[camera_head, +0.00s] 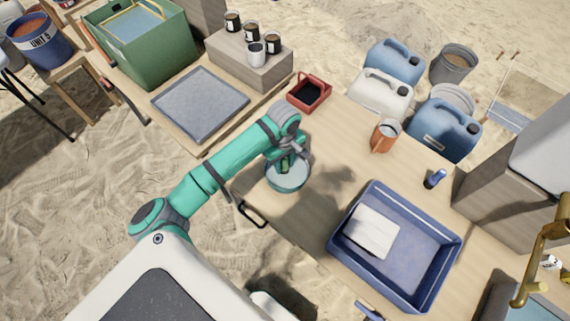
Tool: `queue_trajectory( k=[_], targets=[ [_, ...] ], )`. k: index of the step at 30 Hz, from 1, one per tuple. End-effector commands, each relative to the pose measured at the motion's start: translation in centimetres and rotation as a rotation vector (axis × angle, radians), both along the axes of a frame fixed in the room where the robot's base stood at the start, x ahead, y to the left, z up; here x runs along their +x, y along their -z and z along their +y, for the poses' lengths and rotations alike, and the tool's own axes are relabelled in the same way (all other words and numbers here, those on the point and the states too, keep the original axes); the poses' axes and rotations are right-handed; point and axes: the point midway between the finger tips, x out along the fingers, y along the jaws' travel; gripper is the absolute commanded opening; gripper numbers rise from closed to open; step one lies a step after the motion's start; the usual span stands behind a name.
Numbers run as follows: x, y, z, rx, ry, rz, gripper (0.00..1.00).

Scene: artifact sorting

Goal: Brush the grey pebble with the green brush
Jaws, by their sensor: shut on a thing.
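My gripper (287,160) is over a round pale teal bowl (289,187) at the left edge of the wooden table. It is shut on a small green thing (284,167), which looks like the green brush. Its lower end is over or inside the bowl; I cannot tell whether it touches anything there. My gripper and arm hide part of the bowl. I cannot make out the grey pebble in this view.
A blue tray (440,238) with a white slab (372,231) stands on the table. A red box (309,93), an orange jug (384,136) and a small blue item (434,179) are on the table too. Bare wood lies between the bowl and the jug.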

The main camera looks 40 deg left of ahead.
Motion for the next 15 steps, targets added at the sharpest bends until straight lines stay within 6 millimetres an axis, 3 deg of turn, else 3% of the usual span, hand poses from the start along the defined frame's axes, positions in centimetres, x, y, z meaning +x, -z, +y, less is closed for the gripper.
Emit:
queue_trajectory(
  k=[15],
  targets=[
    [-0.2,-0.1,-1.7,0.000,-0.009,0.002,0.08]
  ],
)
